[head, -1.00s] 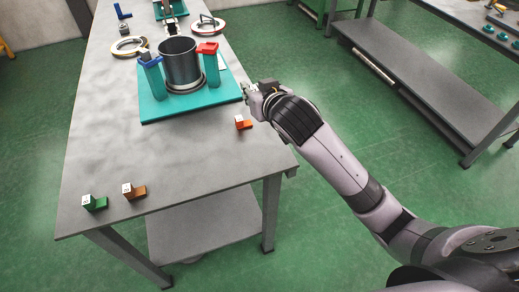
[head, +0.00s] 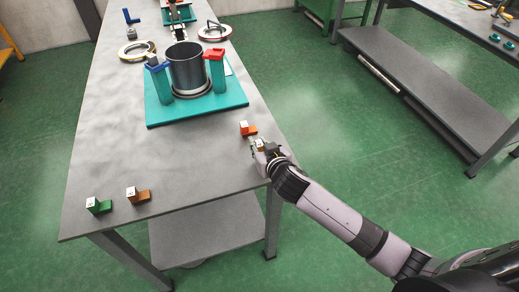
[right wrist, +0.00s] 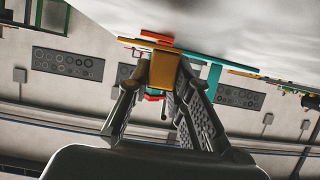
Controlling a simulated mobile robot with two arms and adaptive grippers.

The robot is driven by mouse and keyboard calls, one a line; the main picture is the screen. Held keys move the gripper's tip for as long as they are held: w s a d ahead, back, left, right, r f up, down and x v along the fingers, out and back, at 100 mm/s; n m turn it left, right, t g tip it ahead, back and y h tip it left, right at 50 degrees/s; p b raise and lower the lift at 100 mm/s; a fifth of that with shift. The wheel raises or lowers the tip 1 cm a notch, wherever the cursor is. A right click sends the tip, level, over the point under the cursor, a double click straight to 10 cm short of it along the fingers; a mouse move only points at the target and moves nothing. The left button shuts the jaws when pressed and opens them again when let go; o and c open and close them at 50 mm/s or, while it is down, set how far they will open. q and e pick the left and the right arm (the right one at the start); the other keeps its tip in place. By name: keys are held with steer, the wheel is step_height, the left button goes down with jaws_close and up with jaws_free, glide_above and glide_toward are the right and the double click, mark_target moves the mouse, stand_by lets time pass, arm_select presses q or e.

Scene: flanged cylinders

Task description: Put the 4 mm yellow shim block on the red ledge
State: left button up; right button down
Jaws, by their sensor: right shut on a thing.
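My right gripper (head: 260,149) is low near the table's right edge, just to the near side of an orange-red block (head: 248,129). In the right wrist view my right gripper (right wrist: 158,84) is shut on the yellow shim block (right wrist: 163,70), which sticks out beyond the fingertips. In the head view the block is small and mostly hidden by the gripper. The red ledge (head: 214,54) tops the right teal post (head: 217,76) on the teal base plate (head: 190,118), beside a dark cylinder (head: 187,68). My left gripper is not in view.
A blue ledge (head: 157,67) with a grey piece on it tops the left teal post. Green (head: 98,206) and brown (head: 138,194) blocks lie at the table's near left. Rings (head: 137,51) and another fixture lie farther back. The table's middle is clear.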

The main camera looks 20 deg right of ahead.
step_height(320, 180, down, 2)
steer(key=shift+f, duration=0.1)
steer(key=shift+f, duration=0.15)
steer(key=c, duration=1.5)
jaws_free()
steer(key=shift+o, duration=0.2)
steer(key=shift+f, duration=0.15)
steer(key=b+v, duration=0.3)
steer(key=v, duration=1.4)
steer(key=shift+s+d, duration=0.2)
steer(key=shift+s, duration=0.1)
steer(key=shift+f, duration=0.15)
